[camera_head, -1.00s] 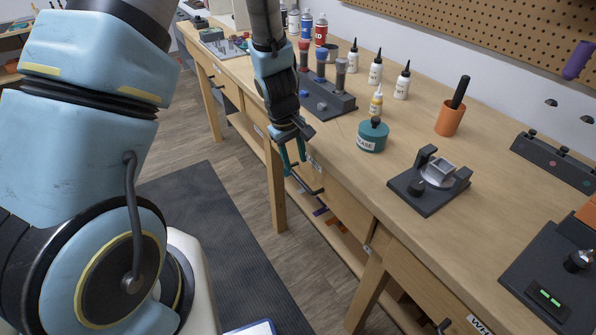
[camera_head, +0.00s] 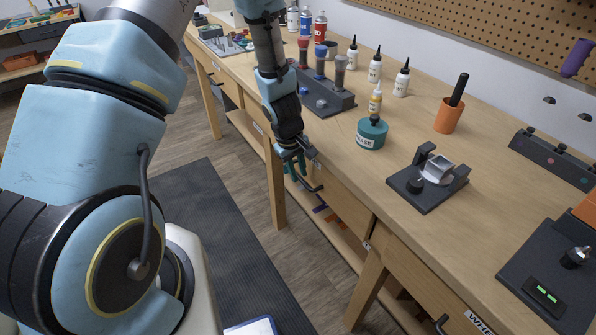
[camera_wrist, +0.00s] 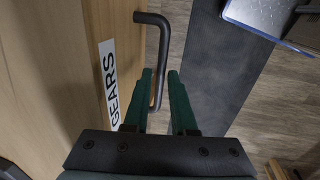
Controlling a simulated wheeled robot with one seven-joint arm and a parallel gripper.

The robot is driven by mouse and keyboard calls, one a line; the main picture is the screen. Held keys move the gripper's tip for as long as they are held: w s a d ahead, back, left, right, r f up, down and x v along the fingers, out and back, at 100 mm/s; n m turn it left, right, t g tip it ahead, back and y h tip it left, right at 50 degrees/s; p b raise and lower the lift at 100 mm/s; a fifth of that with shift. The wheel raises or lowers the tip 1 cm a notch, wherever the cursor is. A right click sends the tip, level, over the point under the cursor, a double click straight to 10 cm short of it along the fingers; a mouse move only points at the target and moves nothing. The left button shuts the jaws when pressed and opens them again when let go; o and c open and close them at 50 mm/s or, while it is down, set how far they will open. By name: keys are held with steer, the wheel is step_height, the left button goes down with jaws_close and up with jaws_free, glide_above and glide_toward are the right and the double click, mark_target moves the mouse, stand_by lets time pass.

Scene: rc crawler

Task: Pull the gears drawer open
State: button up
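The gears drawer (camera_head: 341,196) is shut in the bench's front. In the wrist view its wooden front (camera_wrist: 112,22) fills the left side, with a white "GEARS" label (camera_wrist: 109,84). Its black bar handle (camera_wrist: 164,48) stands out from the front; the handle also shows in the head view (camera_head: 313,187). My gripper (camera_wrist: 161,73) has two green fingers, apart, with the handle's lower part between them. The fingers look clear of the bar, but I cannot tell whether either touches it. In the head view my gripper (camera_head: 294,168) is at the drawer front beside the handle.
The bench top (camera_head: 400,130) above holds a teal grease tub (camera_head: 371,134), a vise-like fixture (camera_head: 430,182), an orange cup (camera_head: 449,117) and several bottles. A bench leg (camera_head: 274,187) stands left of the drawer. A dark mat (camera_head: 215,225) covers the floor in front.

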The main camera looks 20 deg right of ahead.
jaws_close()
stand_by(1.0)
